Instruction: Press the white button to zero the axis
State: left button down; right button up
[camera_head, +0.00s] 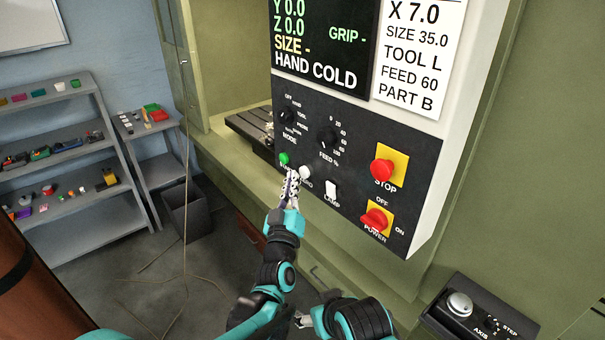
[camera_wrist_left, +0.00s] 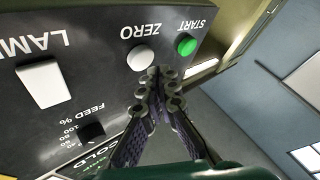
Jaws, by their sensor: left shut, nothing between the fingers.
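The white button (camera_head: 305,173) labelled ZERO is on the dark control panel, right of the green START button (camera_head: 284,158). It shows whole in the left wrist view (camera_wrist_left: 140,58). My left gripper (camera_head: 291,178) is shut and empty, its fingertips close in front of the panel by the white button. In the left wrist view the fingertips (camera_wrist_left: 160,75) appear beside the button's edge, toward the START side; I cannot tell whether they touch the panel. My right gripper (camera_head: 303,319) is low at the bottom, partly cut off by its arm, and its fingers are unclear.
A white LAMP rocker (camera_head: 330,188) sits right of the button. Red STOP (camera_head: 382,171) and red POWER (camera_head: 375,220) controls are farther right. Knobs for mode and feed (camera_head: 328,138) sit above. A jog box (camera_head: 475,312) is at lower right. Shelves (camera_head: 75,210) stand at left.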

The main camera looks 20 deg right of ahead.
pick_arm(q)
jog(key=shift+d, duration=0.15)
dwell(0.5)
jog(key=shift+w+d, duration=0.15)
jog(key=shift+d, duration=0.15)
jog(key=shift+w+d, duration=0.15)
jog(key=shift+d, duration=0.25)
dwell(0.6)
jog(key=shift+d, duration=0.15)
dwell(0.7)
jog(key=shift+a+b, duration=0.2)
jog(key=shift+b, duration=0.1)
jog(key=shift+s+a, duration=0.3)
jog(key=shift+a, duration=0.3)
jog(key=shift+f, duration=0.1)
jog(key=shift+s+a, duration=0.3)
jog(key=shift+a, duration=0.5)
jog(key=shift+s+a, duration=0.25)
jog(key=shift+a, duration=0.55)
jog(key=shift+s+a, duration=0.3)
jog(key=shift+a, duration=0.5)
